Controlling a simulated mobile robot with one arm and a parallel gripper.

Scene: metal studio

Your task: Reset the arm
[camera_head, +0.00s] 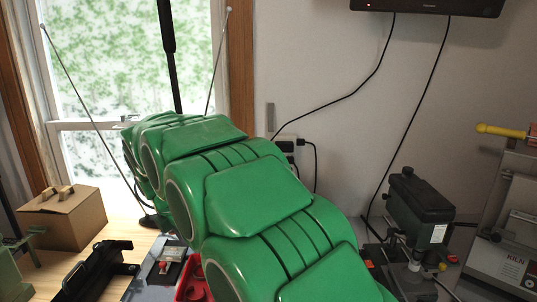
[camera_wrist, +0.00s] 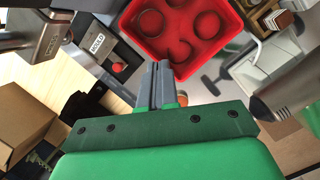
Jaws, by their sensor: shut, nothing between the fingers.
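My gripper (camera_wrist: 156,84) shows in the wrist view, its two grey fingers together and empty. It is above the bench, just below and left of a red tray in the picture. My green arm spans the middle of the head view, rising from the lower right toward the window. The gripper itself is hidden in the head view.
The red tray (camera_wrist: 216,54) has round recesses; its edge shows in the head view (camera_head: 187,291). A cardboard box (camera_head: 66,218) and black holder (camera_head: 95,271) are left. A dark green machine (camera_head: 418,213) and kiln (camera_head: 508,262) are right. A window is behind.

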